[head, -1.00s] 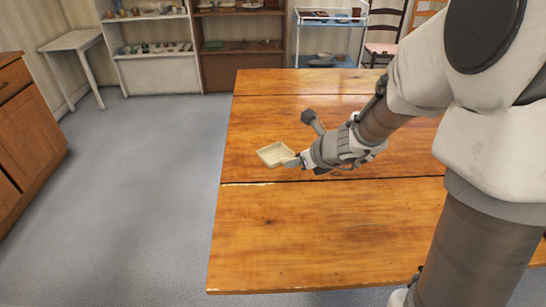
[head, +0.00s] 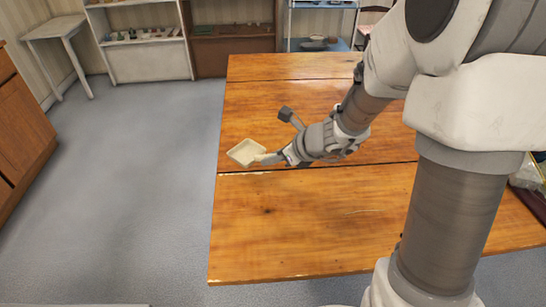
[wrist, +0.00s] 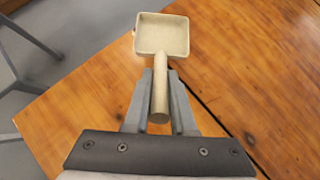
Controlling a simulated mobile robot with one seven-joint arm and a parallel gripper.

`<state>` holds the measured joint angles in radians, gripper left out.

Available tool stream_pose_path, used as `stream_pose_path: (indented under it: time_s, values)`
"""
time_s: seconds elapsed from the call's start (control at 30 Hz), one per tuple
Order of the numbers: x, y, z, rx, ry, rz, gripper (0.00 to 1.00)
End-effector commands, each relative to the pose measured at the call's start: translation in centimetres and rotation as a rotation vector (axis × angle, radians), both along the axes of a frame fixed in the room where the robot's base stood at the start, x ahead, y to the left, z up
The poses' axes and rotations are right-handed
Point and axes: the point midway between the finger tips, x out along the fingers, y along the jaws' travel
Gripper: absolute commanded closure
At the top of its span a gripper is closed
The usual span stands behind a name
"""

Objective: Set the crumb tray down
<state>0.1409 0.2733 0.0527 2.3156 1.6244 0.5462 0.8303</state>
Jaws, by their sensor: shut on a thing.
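The crumb tray (head: 246,152) is a pale beige, shallow square pan with a short round handle (wrist: 160,92). In the head view it is at the left edge of the wooden table (head: 290,220), with the pan leftmost. My gripper (head: 270,158) is shut on the handle. In the wrist view the two fingers (wrist: 160,100) lie on either side of the handle, and the pan (wrist: 162,35) points away from my gripper, open side up. I cannot tell whether the tray touches the tabletop or hangs just above it. The tray looks empty.
The front of the tabletop is bare, with dark seams between planks. Grey floor (head: 140,170) lies left of the table. A wooden cabinet (head: 20,125) stands at far left, a small side table (head: 55,28) behind, and shelves (head: 150,50) at the back. Several items sit at the right edge.

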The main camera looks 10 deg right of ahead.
Motion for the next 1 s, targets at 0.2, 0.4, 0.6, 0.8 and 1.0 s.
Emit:
stream_pose_path:
  time_s: [0.2, 0.4, 0.6, 0.8, 1.0]
  values:
    - [0.0, 0.0, -2.5, 0.000, 0.000, 0.000, 1.00]
    - [0.0, 0.0, -4.5, 0.000, 0.000, 0.000, 1.00]
    - [0.0, 0.0, -5.5, 0.000, 0.000, 0.000, 1.00]
    - [0.0, 0.0, -5.6, 0.000, 0.000, 0.000, 1.00]
    - [0.0, 0.0, -5.5, 0.000, 0.000, 0.000, 1.00]
